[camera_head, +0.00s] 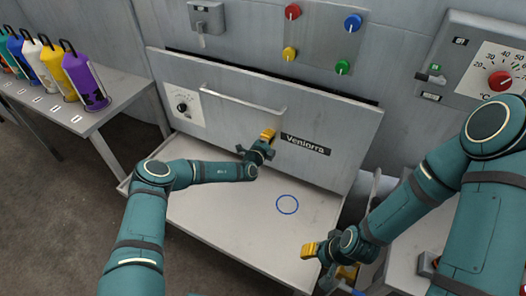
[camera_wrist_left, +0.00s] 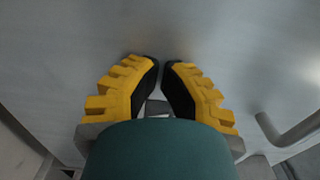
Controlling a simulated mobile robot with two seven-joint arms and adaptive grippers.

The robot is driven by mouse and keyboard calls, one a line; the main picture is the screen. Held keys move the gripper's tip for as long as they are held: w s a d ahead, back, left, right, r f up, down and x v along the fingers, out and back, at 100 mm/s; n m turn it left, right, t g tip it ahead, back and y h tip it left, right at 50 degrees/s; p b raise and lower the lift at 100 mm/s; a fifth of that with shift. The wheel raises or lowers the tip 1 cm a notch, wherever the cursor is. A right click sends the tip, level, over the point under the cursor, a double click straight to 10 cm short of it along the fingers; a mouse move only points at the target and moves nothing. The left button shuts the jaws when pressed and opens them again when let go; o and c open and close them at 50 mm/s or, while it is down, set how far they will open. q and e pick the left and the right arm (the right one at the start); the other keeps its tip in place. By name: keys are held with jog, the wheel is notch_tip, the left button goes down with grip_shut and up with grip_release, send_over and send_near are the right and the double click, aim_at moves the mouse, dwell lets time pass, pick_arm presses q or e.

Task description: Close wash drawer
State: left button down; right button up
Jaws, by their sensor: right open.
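The wash drawer has a wide grey front panel (camera_head: 330,110) marked "Veniorra", with a bar handle (camera_head: 240,104) and a dial on its left. A narrow dark gap shows along the panel's top edge. My left gripper (camera_head: 267,136) is at the panel, just below the handle's right end and left of the label. In the left wrist view its fingers (camera_wrist_left: 160,62) are together, with only a thin gap, facing the grey panel; the handle (camera_wrist_left: 292,128) is at the right, outside them. Contact is unclear. My right gripper (camera_head: 328,262) is open at the lower right, away from the drawer.
A pale shelf (camera_head: 225,215) with a blue ring mark lies below the panel. A side table (camera_head: 118,95) at the left bears several coloured bottles. Coloured buttons (camera_head: 320,38) and a temperature dial (camera_head: 500,80) are on the wall. Grey floor is clear at lower left.

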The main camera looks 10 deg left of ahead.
pick_arm(q)
jog(key=b+x, duration=0.4)
jog(key=x, duration=0.2)
jog(key=shift+w+r, duration=0.15)
jog(key=shift+w, duration=0.2)
pick_arm(e)
jog(key=f, duration=0.5)
jog(key=shift+w, duration=0.2)
pick_arm(q)
jog(key=shift+r, duration=0.1)
